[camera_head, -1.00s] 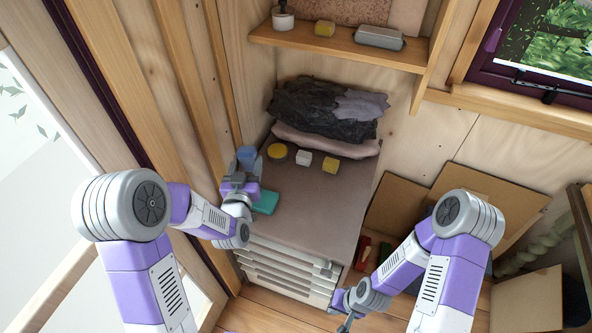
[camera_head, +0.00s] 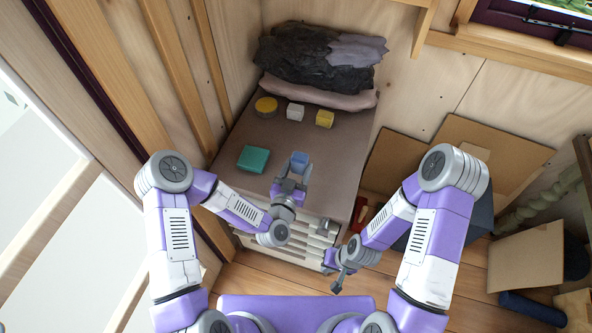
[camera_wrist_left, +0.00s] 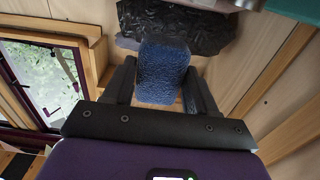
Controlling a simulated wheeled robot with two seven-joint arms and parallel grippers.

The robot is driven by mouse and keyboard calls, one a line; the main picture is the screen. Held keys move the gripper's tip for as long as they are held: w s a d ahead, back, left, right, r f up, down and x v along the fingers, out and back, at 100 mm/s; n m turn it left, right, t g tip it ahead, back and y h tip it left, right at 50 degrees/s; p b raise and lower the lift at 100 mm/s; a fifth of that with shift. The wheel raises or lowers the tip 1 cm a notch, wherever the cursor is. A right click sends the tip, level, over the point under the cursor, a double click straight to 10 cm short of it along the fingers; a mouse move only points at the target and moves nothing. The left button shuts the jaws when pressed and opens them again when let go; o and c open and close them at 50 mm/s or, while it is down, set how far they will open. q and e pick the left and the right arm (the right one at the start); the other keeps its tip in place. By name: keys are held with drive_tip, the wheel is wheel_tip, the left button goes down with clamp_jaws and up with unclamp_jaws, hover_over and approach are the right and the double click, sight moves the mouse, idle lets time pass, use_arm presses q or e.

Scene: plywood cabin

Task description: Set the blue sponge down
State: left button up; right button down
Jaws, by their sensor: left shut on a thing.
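The blue sponge (camera_head: 300,160) is between the fingers of my left gripper (camera_head: 296,171), over the front part of the grey-brown cabinet top (camera_head: 318,190). In the left wrist view the sponge (camera_wrist_left: 162,73) sits between the two dark fingers of that gripper (camera_wrist_left: 160,88), which is shut on it. I cannot tell the exact height of the sponge above the top. My right gripper (camera_head: 339,284) hangs low, in front of the cabinet and to its right; its fingers are too small to read.
A teal block (camera_head: 253,159) lies left of the sponge. A round yellow thing (camera_head: 266,106), a white block (camera_head: 295,112) and a yellow block (camera_head: 325,118) stand farther back, before dark folded cloth (camera_head: 315,62). Cardboard (camera_head: 485,150) leans at right. The top's right part is clear.

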use_arm(q)
wheel_tip(320, 180, down, 7)
drive_tip(key=shift+f+b, duration=0.1)
drive_tip(key=shift+b, duration=0.75)
drive_tip(key=o, duration=0.9)
